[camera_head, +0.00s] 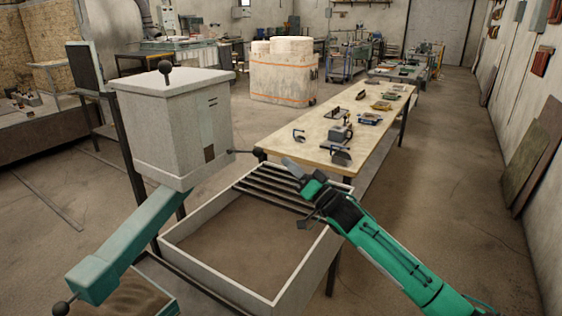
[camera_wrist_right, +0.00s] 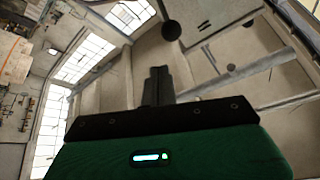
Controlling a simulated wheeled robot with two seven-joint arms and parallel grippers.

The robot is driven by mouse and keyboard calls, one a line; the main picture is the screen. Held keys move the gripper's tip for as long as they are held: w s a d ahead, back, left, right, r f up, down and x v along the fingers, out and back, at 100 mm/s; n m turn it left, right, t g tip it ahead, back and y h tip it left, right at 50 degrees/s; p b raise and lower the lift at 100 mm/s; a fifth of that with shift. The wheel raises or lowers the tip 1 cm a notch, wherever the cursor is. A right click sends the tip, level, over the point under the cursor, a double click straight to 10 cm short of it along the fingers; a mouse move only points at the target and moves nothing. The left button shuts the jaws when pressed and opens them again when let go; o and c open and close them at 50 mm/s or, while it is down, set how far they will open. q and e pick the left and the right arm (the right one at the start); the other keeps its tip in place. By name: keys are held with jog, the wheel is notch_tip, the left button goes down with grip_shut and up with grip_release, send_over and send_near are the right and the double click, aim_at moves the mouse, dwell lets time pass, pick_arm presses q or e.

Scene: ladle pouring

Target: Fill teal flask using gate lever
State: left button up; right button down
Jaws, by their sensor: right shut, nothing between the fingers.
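A pale grey box-shaped hopper (camera_head: 178,130) stands at left in the head view. A side lever (camera_head: 242,152) with a dark ball end sticks out to the right from its lower wall. A teal chute (camera_head: 130,245) slopes down to the lower left from under it. A teal-rimmed box (camera_head: 160,279), perhaps the flask, is cut off at the bottom edge. My right gripper (camera_head: 291,168) is shut and empty, a little right of the side lever's ball and apart from it. Its shut fingers (camera_wrist_right: 157,85) also show in the right wrist view, below a dark ball (camera_wrist_right: 171,31). My left gripper is out of view.
A pale open frame (camera_head: 212,282) with dark bars at its far end lies under my right gripper. Another knobbed rod (camera_head: 166,68) tops the hopper; a dark knob (camera_head: 62,308) sits by the chute's low end. A workbench (camera_head: 310,143) with tools stands behind.

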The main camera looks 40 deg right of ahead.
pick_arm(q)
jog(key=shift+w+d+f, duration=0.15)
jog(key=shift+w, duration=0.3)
pick_arm(e)
jog(key=v, duration=0.3)
jog(key=shift+r, duration=0.15)
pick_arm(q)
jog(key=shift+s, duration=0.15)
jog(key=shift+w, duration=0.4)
